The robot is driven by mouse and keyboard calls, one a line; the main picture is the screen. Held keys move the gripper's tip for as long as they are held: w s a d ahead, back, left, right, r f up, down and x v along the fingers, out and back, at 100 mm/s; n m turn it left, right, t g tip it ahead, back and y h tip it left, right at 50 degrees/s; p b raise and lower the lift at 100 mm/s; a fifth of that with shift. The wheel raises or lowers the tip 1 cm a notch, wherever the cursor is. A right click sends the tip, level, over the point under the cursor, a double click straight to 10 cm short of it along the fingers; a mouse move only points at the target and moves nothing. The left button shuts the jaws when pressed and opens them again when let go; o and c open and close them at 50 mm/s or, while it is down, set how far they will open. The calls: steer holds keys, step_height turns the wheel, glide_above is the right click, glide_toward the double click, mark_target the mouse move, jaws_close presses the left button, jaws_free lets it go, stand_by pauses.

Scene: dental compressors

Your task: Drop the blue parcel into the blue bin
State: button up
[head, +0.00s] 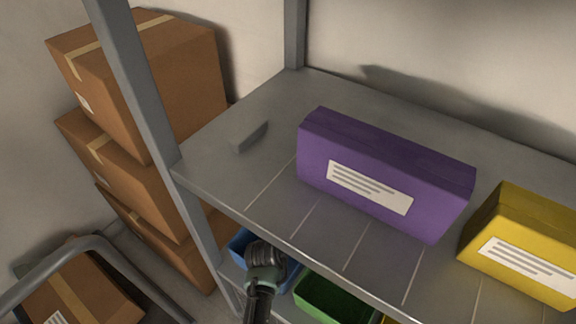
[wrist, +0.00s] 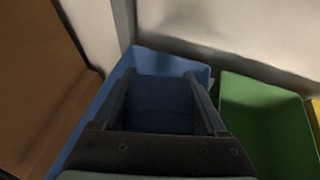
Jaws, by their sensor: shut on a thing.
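My gripper (head: 265,272) is low in the head view, just beyond the front edge of the upper shelf and over the blue bin (head: 238,246). In the wrist view my gripper (wrist: 160,82) has its two fingers apart, one on each side of a dark blue surface, the blue parcel (wrist: 160,105), and is shut on it. The blue bin (wrist: 172,62) surrounds the fingers and parcel in this view, its back wall behind them. The parcel's depth relative to the bin's rim is hard to tell. In the head view my gripper hides the parcel.
A green bin (head: 335,296) stands right of the blue bin, with a yellow one beyond. Above, the grey shelf (head: 225,180) holds a purple box (head: 385,178), a yellow box (head: 530,245) and a small grey block (head: 249,135). Cardboard boxes (head: 150,85) are stacked at left.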

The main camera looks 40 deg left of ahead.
steer(key=shift+f+b, duration=0.6)
steer(key=shift+f, duration=0.25)
steer(key=o, duration=1.4)
steer(key=shift+o, duration=0.2)
steer(key=shift+s, duration=0.1)
steer(key=p+v, duration=0.5)
steer(key=v, duration=0.8)
